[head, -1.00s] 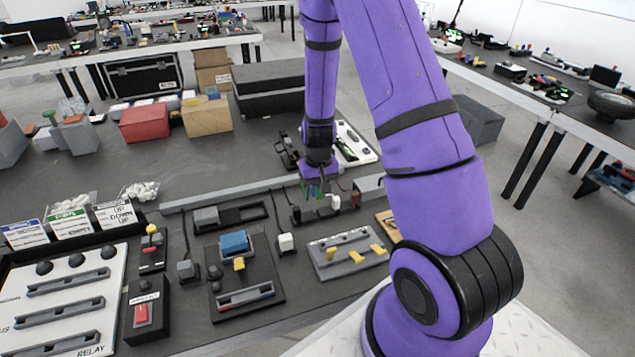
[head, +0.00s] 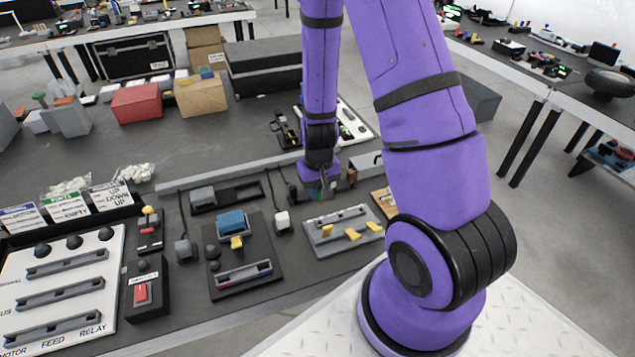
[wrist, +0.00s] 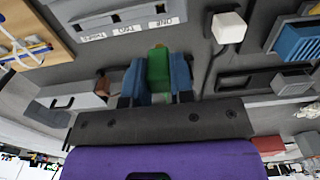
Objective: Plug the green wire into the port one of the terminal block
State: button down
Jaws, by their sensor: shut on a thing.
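My gripper (wrist: 157,82) is shut on the green wire's plug (wrist: 159,70), a green block with a yellowish-brown tip held between two blue fingers. In the head view my gripper (head: 321,188) hangs just behind the terminal block (head: 325,243), a grey plate with several yellow pieces on it. The wrist view shows its slotted grey face (wrist: 130,16) upside down, with labels ONE, TWO and THREE. The plug is apart from the slots in the picture, with its tip pointing towards the block, nearest the ONE side. The rest of the wire is hidden.
A white cube on a cord (head: 282,222) stands left of the block. A dark panel with a blue part (head: 232,222) is further left. A grey box (wrist: 66,101) lies beside my gripper. A wooden board (wrist: 30,25) is on the block's other side.

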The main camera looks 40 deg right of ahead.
jog(key=shift+s+a, duration=0.35)
jog(key=shift+s, duration=0.4)
jog(key=shift+f, duration=0.15)
jog(key=shift+f, duration=2.25)
jog(key=shift+f, duration=1.4)
jog(key=c, duration=0.9)
grip_release()
jog(key=shift+r, duration=0.15)
notch_tip(320, 180, up, 11)
jog(key=shift+f, duration=0.2)
